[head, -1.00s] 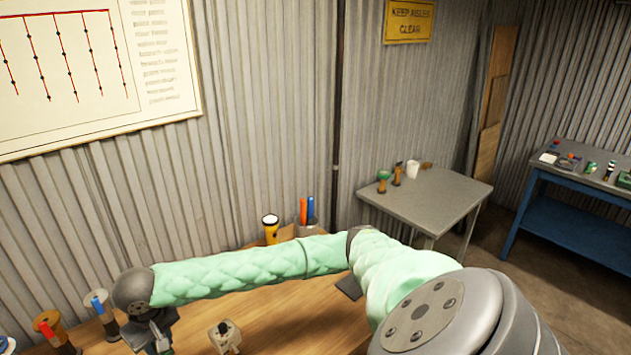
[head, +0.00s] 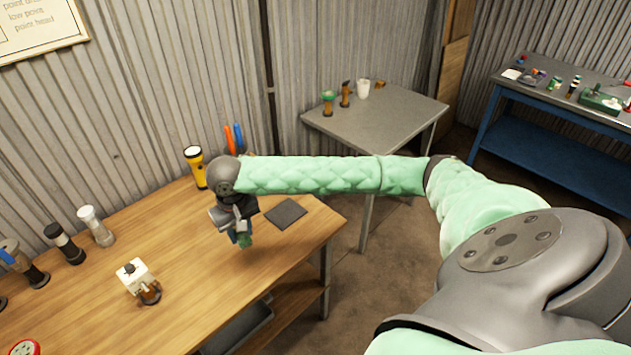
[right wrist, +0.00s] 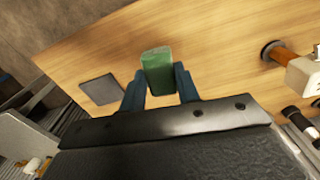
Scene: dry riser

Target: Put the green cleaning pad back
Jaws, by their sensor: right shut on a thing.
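My right gripper (head: 240,232) is above the wooden table, near its right end. It is shut on the green cleaning pad (right wrist: 158,70), which sits between the two blue fingers in the right wrist view. In the head view only a small green part of the pad (head: 245,241) shows below the fingers. A flat dark grey square (head: 286,213) lies on the table just right of the gripper; it also shows left of the pad in the right wrist view (right wrist: 100,89). My left gripper is not in view.
A white block-topped item (head: 133,277) stands on the wooden table (head: 200,270). A yellow flashlight (head: 196,168) stands at the back, several cylinders at the left. A grey side table (head: 385,125) and a blue bench (head: 540,130) are beyond. The table's right front is clear.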

